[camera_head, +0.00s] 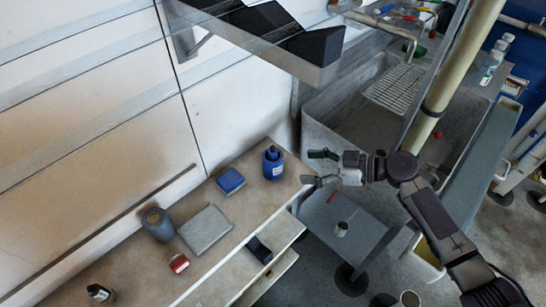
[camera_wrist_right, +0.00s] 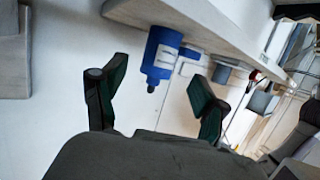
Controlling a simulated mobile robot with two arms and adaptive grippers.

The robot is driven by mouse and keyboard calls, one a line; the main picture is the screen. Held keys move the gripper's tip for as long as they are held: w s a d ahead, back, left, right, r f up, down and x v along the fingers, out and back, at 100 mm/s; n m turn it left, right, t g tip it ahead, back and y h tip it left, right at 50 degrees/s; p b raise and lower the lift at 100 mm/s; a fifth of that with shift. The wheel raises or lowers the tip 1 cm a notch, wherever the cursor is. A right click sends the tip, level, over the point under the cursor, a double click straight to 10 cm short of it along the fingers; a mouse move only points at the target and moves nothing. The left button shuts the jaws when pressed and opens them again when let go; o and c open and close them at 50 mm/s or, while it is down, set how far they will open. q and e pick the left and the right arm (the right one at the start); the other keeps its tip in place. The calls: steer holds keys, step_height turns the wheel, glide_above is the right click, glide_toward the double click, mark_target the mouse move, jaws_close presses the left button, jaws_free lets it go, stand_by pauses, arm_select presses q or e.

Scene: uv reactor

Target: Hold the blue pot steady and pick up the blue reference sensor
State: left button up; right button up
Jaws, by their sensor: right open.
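The blue pot (camera_head: 273,165) stands upright at the right end of the beige counter, with a dark narrow top and a pale label. It also shows upside down in the right wrist view (camera_wrist_right: 161,52), framed between my fingers but well beyond them. I cannot make out the blue reference sensor as a separate thing; the pot's dark top is too small to tell. My right gripper (camera_head: 316,167) is open and empty, just right of the counter's end and apart from the pot. Its two green-padded fingers are spread in the wrist view (camera_wrist_right: 158,76). My left gripper is not in view.
Left of the pot lie a blue box (camera_head: 230,181), a grey flat slab (camera_head: 206,230), a grey jar (camera_head: 158,224) and a red-and-white item (camera_head: 179,263). An open drawer (camera_head: 273,245) juts from the counter. A metal shelf (camera_head: 250,40) hangs above; a sink (camera_head: 350,115) is behind.

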mark_target(282, 172)
steer(key=shift+a, duration=0.45)
steer(key=x, duration=0.3)
steer(key=shift+w+a+f+p, duration=0.1)
steer(key=shift+a+p, duration=0.2)
steer(key=shift+a, duration=0.05)
steer(key=b+x, duration=0.2)
steer(key=x, duration=0.1)
steer(key=shift+f, duration=0.35)
steer(key=shift+w+a+b, duration=0.3)
steer(key=shift+a+b, duration=0.25)
steer(key=shift+a, duration=0.2)
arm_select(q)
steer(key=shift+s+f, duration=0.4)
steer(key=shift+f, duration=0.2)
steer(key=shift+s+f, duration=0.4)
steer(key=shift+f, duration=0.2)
arm_select(e)
steer(key=shift+c, duration=0.5)
steer(key=c, duration=0.6)
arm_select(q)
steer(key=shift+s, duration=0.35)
